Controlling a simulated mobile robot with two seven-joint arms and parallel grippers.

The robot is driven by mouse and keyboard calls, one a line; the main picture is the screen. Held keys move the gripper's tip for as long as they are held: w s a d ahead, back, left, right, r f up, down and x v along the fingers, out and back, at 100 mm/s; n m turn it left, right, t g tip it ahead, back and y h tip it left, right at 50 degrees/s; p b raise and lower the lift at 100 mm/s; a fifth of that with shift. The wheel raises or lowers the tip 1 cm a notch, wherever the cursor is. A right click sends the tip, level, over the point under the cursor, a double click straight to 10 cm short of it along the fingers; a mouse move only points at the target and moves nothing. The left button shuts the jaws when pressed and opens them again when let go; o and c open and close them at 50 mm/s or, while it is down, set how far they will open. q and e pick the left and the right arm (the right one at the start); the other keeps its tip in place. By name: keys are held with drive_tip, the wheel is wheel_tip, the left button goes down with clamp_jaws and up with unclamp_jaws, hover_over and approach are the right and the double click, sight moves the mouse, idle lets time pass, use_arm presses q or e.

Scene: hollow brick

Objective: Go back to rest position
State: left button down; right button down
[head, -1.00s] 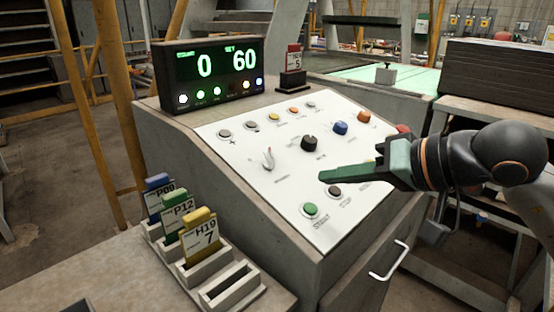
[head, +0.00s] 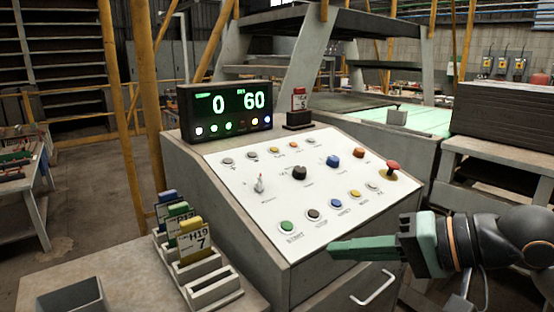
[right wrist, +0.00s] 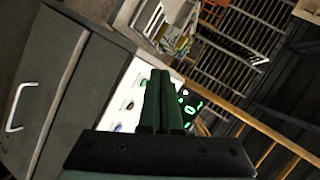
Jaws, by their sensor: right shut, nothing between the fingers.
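My right gripper (head: 334,249) is shut and empty, with its green fingers pointing left in the head view. It is in front of the lower right edge of the white control panel (head: 262,222), apart from the buttons as far as I can see. In the right wrist view its two fingers (right wrist: 161,75) lie together, with part of the panel behind them. My left gripper is not in view.
The grey console (head: 215,180) carries a display (head: 225,112) reading 0 and 60. A card rack (head: 215,290) stands at the lower left. A drawer handle (head: 373,289) is below my right gripper. A red mushroom button (head: 392,165) sits at the panel's right.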

drive_tip(key=s+a+m+g+y+p, duration=0.2)
drive_tip(key=a+m+y, duration=0.4)
drive_tip(key=m, duration=0.6)
drive_tip(key=w+d+f+n+t+h+p, duration=0.2)
drive_tip(key=d+f+n+t+h, duration=0.4)
drive_tip(key=f+n, duration=0.7)
drive_tip(key=w+d+f+n+t+h+p, duration=0.15)
drive_tip(key=d+f+n+t+h, duration=0.45)
drive_tip(key=n, duration=1.2)
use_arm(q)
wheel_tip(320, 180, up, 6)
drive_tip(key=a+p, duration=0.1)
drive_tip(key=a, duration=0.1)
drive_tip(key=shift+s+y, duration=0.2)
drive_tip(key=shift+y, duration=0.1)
use_arm(e)
drive_tip(key=s+f+m+g+h, duration=0.1)
drive_tip(key=s+f+m+g, duration=0.2)
drive_tip(key=s+f+m, duration=0.4)
drive_tip(key=s+f+m+g+h, duration=0.2)
drive_tip(key=s+f+m+g, duration=0.2)
drive_tip(key=f, duration=1.1)
drive_tip(key=s+m, duration=0.3)
drive_tip(key=s, duration=0.2)
drive_tip(key=shift+s+d+m, duration=0.25)
drive_tip(key=shift+s+m, duration=0.05)
drive_tip(key=shift+s, duration=0.05)
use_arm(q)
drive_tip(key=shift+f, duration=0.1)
